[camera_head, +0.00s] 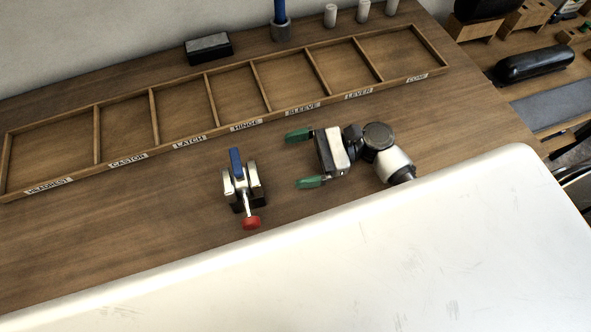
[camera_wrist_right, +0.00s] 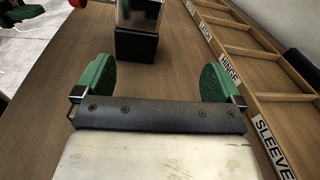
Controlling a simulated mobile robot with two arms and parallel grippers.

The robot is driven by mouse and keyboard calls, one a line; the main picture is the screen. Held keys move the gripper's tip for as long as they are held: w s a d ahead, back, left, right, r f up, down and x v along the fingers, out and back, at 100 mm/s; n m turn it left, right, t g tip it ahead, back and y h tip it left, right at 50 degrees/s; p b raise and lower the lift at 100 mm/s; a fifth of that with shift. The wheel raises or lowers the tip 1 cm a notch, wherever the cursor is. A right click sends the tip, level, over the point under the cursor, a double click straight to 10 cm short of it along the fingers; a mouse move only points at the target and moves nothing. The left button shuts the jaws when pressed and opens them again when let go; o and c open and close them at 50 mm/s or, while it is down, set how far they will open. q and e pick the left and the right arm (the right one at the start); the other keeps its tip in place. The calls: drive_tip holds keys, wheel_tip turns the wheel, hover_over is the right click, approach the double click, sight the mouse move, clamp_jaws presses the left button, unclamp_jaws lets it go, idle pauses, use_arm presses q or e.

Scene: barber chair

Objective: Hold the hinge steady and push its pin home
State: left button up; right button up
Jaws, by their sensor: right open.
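The hinge (camera_head: 254,178) stands on the wooden bench, with pale metal cheeks, a dark base and a blue upright part. Its pin (camera_head: 251,222), with a red head, sticks out toward the near side. My right gripper (camera_head: 305,159) is open and empty to the right of the hinge, its green fingers pointing at it with a gap between. In the right wrist view the hinge (camera_wrist_right: 137,42) is ahead, beyond the fingertips, and the red pin head (camera_wrist_right: 78,3) is cut off at the top. A green-and-black shape at that view's top left may be my left gripper (camera_wrist_right: 24,13); its state is unclear.
A long wooden tray (camera_head: 98,137) with labelled compartments lies behind the hinge and looks empty. A black block (camera_head: 208,48), a blue-handled tool in a holder (camera_head: 281,30) and small pale cylinders (camera_head: 363,11) stand behind it. The bench left of the hinge is clear.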

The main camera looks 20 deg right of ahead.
sight(244, 187)
drive_tip(key=shift+s+a+f+g+y, duration=0.2)
drive_tip(key=shift+s+a+g+y, duration=0.25)
drive_tip(key=shift+s+a, duration=0.65)
drive_tip(key=shift+s+a+m, duration=0.2)
drive_tip(key=shift+a+m, duration=0.05)
drive_tip(key=shift+m, duration=0.05)
drive_tip(key=a, duration=1)
drive_tip(key=shift+w+a, duration=0.1)
drive_tip(key=shift+w, duration=0.25)
drive_tip(key=c, duration=1.4)
drive_tip(key=shift+o, duration=0.2)
